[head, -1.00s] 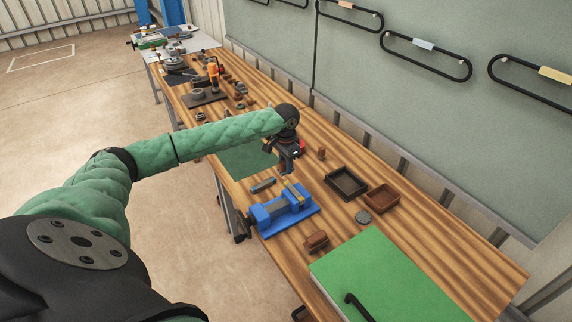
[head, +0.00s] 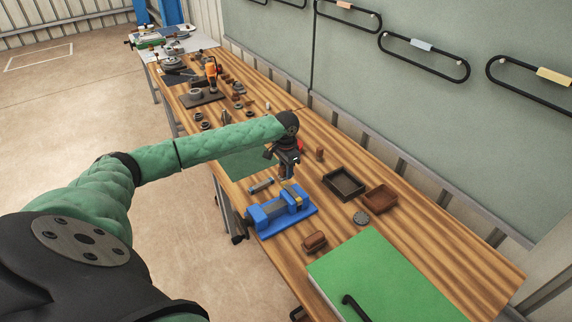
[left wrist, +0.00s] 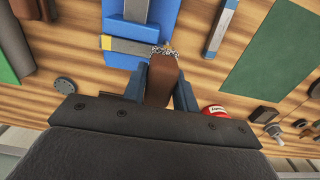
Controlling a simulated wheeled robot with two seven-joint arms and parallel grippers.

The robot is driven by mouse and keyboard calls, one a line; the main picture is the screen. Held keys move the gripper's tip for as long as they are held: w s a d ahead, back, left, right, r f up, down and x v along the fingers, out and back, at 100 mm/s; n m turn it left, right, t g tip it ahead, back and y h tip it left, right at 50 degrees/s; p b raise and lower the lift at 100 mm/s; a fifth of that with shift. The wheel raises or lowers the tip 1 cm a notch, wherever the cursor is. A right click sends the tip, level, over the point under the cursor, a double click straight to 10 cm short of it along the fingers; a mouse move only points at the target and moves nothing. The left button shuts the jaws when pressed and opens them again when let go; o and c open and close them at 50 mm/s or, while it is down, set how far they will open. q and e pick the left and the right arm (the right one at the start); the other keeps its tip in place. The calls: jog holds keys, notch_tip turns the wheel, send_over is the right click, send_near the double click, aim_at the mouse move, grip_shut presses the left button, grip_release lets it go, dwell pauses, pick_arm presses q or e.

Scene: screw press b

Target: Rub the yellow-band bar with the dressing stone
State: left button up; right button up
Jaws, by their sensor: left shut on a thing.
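The yellow-band bar (left wrist: 128,46) is clamped across the blue vise (head: 268,213) near the table's front. My left gripper (head: 287,177) is shut on the stone and points down at the bar. The stone's tip meets or nearly meets the bar's end; pale specks there blur the contact. The vise also shows in the left wrist view (left wrist: 140,12). My right gripper is in neither view.
A blue-marked grey bar (left wrist: 221,25) lies beside the vise. A dark tray (head: 344,184), a brown tray (head: 381,198), a grey disc (head: 361,218) and a brown block (head: 314,243) stand nearby. A red object (left wrist: 214,111) is close to my gripper.

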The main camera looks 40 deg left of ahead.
aim_at(297, 197)
pick_arm(q)
notch_tip(297, 197, down, 3)
jog(key=shift+f, duration=0.1)
jog(key=shift+s+d, duration=0.1)
jog(key=shift+d, duration=0.2)
jog(key=d, duration=0.1)
jog(key=s+d, duration=0.1)
jog(key=d, duration=0.1)
jog(key=s+d, duration=0.1)
jog(key=d, duration=0.1)
jog(key=shift+s+d+f, duration=0.1)
jog(key=shift+s+d, duration=0.05)
jog(key=shift+d, duration=0.1)
jog(key=shift+s+d, duration=0.2)
jog(key=shift+d, duration=0.2)
jog(key=shift+f, duration=0.15)
dwell(0.4)
jog(key=shift+f, duration=0.35)
